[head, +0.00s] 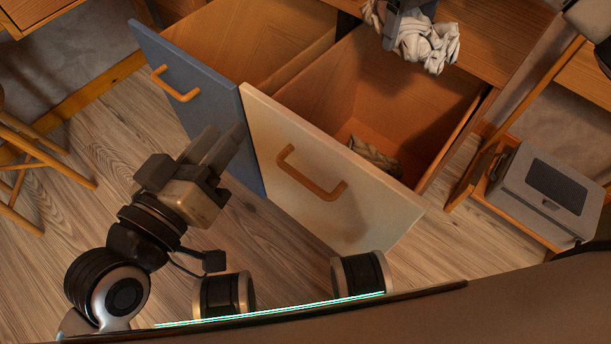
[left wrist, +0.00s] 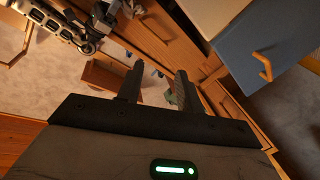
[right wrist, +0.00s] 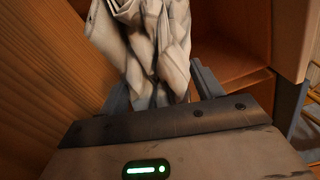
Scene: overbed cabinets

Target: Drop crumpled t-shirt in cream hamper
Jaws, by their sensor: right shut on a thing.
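The crumpled white t-shirt (head: 437,45) hangs from my right gripper (head: 391,40) at the top of the head view. It also fills the upper middle of the right wrist view (right wrist: 152,45), between the shut fingers. The cream hamper (head: 315,205) is a pulled-out wooden bin with a cream front and a wooden handle. In the head view the shirt overlaps the hamper's far end; its height above the rim is unclear. My left gripper (head: 222,150) is open and empty in front of the blue hamper; its fingers stand apart in the left wrist view (left wrist: 157,88).
A blue-fronted hamper (head: 205,110) stands pulled out beside the cream one. A greenish patterned cloth (head: 375,157) lies inside the cream hamper. A grey case (head: 545,190) sits on a low wooden shelf at right. A wooden stool (head: 30,165) stands at left.

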